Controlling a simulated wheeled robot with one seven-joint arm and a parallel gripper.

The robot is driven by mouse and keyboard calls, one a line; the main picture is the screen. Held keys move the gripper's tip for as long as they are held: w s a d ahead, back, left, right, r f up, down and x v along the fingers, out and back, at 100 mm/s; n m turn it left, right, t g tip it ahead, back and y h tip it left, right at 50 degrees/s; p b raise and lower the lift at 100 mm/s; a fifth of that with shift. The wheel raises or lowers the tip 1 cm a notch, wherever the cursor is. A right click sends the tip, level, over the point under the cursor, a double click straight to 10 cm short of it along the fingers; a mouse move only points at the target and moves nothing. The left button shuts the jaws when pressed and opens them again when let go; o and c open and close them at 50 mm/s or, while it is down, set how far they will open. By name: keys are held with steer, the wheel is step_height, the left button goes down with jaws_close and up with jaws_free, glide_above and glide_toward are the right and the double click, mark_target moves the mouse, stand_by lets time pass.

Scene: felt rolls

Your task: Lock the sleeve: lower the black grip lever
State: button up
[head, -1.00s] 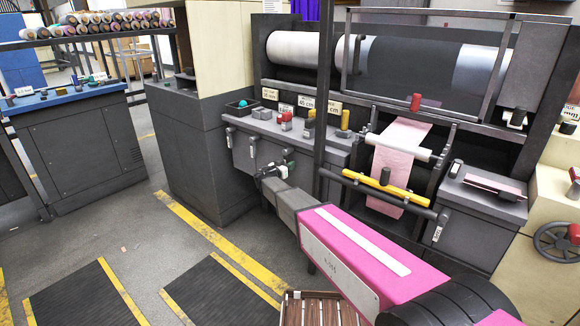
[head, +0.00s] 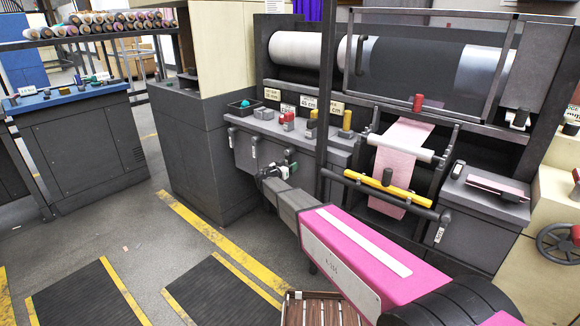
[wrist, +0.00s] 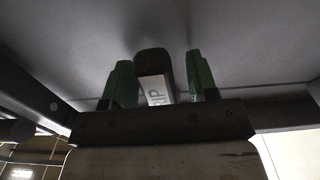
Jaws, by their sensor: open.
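My gripper (wrist: 163,78) is open, with one green finger on each side of the lever. A narrow gap shows between the lever and each finger. In the head view my gripper (head: 281,168) is at the front face of the grey console (head: 240,125), below its top edge. The lever between the fingers is hard to make out there. I cannot tell which part is the sleeve.
A dark upright post (head: 322,120) stands just right of my gripper. A yellow-handled bar (head: 385,188) and a pink sheet (head: 398,155) are further right. The floor at left is open.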

steer(key=v, duration=1)
steer(key=shift+s, duration=0.2)
steer(key=shift+a, duration=0.15)
